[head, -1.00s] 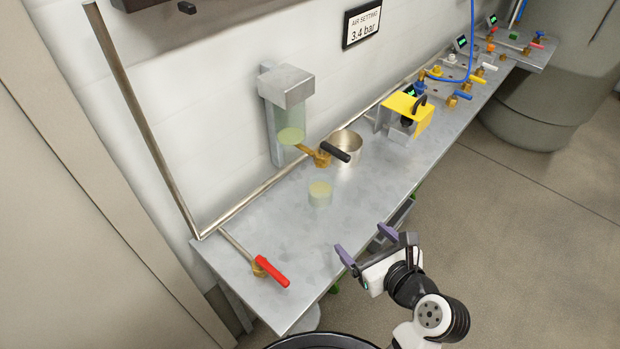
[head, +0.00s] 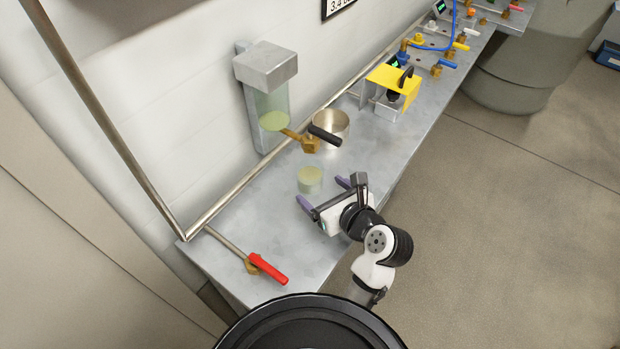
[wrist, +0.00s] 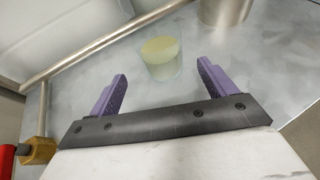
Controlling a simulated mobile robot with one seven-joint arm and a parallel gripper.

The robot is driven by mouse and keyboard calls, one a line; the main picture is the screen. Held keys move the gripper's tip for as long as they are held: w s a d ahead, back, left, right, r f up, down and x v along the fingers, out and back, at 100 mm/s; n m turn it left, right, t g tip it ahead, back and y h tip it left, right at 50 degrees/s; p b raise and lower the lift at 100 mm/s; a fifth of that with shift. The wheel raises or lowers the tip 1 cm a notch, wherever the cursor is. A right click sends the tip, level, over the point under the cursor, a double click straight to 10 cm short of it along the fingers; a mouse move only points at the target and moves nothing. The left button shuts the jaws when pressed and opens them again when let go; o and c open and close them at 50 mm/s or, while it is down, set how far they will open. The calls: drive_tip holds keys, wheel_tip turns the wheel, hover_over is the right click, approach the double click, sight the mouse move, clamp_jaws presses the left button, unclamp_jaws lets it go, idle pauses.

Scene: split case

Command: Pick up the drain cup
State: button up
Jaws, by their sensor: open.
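The drain cup (head: 310,180) is a small clear cup with pale yellow-green content. It stands upright on the metal bench (head: 230,215), in front of the wall-mounted bowl with the brass valve. My gripper (head: 324,190) is open and empty, low over the bench on the near side of the cup. In the wrist view the drain cup (wrist: 161,57) is beyond the purple fingertips (wrist: 161,68), roughly centred between them. The fingers do not appear to touch it.
A clear bowl (head: 268,105) under a metal block hangs on the wall, with a black-handled brass valve (head: 311,144) below. A steel pot (head: 331,126) stands behind the cup. A red-handled valve (head: 268,268) is at the near left. A yellow device (head: 394,82) is farther right.

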sight(317, 185)
drive_tip(key=p+x, duration=0.1)
drive_tip(key=x, duration=0.4)
drive_tip(key=shift+w+d+f, duration=0.1)
drive_tip(key=shift+w, duration=0.1)
drive_tip(key=c, duration=1.2)
drive_tip(key=shift+r, duration=0.2)
drive_tip(key=shift+r, duration=1.7)
drive_tip(key=s+d, duration=0.3)
drive_tip(key=s, duration=0.2)
drive_tip(key=s+d+b, duration=0.1)
drive_tip(key=s+d, duration=0.2)
drive_tip(key=s, duration=0.2)
drive_tip(key=s+d, duration=0.3)
drive_tip(key=s, duration=0.2)
drive_tip(key=shift+s+d+f, duration=0.1)
drive_tip(key=shift+d+f, duration=0.05)
drive_tip(key=shift+d, duration=0.05)
